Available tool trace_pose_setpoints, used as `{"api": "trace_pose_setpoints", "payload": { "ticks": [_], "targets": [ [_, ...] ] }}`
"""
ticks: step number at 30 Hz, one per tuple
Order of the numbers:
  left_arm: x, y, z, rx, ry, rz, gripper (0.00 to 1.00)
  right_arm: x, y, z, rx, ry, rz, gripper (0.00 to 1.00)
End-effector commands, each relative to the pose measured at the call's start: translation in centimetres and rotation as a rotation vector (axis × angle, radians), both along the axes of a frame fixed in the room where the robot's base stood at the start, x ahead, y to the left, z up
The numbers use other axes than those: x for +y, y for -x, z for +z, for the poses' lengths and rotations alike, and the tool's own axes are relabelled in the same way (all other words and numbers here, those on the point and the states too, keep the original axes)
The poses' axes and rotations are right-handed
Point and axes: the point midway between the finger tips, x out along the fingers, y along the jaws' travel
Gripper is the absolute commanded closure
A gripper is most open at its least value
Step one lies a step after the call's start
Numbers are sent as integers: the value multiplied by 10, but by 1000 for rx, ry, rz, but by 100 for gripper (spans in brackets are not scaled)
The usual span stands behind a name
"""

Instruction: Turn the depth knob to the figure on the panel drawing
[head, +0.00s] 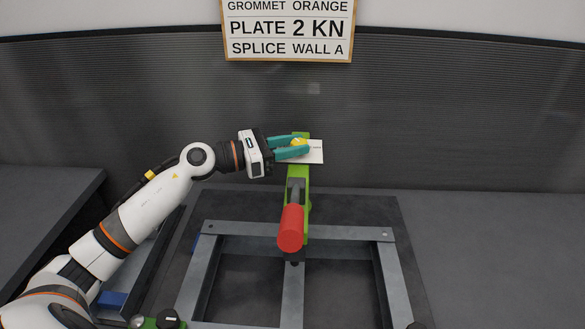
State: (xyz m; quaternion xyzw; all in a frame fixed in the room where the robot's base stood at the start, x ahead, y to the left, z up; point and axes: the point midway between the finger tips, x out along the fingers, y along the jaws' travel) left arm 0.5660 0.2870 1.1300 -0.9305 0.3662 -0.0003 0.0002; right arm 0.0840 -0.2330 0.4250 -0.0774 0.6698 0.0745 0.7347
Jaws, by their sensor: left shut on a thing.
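My left gripper (291,149) reaches in from the left and is shut on a small yellow knob (299,143). The knob sits near the top of an upright green tool body (299,172). A white plate or card (316,152) lies behind the teal fingers at the top of the green body; any marks on it are too small to read. The fingers partly hide the knob, and its setting cannot be read. A sign (288,28) on the wall above reads GROMMET ORANGE, PLATE 2 KN, SPLICE WALL A. My right gripper is not in view.
A red cylinder (291,228) juts forward below the green body. A grey metal frame (213,233) surrounds it on a dark mat (409,240). A blue piece (112,300) lies under my left arm. The grey surface (490,250) at right is clear.

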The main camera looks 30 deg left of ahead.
Motion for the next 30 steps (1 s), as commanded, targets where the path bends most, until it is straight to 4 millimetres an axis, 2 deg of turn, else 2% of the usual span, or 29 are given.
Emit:
{"api": "trace_pose_setpoints", "payload": {
  "ticks": [1, 3, 12, 21, 30],
  "targets": [
    [2, -2, -11, -8, -1, -31, 91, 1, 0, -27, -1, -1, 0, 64],
    [2, -2, -10, -7, -2, -81, 91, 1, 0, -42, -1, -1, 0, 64],
    [4, -6, -4, -6, 3, -318, 91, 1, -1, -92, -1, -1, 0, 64],
    [5, -8, -1, -3, 2, -521, 91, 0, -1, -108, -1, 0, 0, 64],
    [5, -9, 0, 0, 1, -618, 91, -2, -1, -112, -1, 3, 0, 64]
  ]
}}
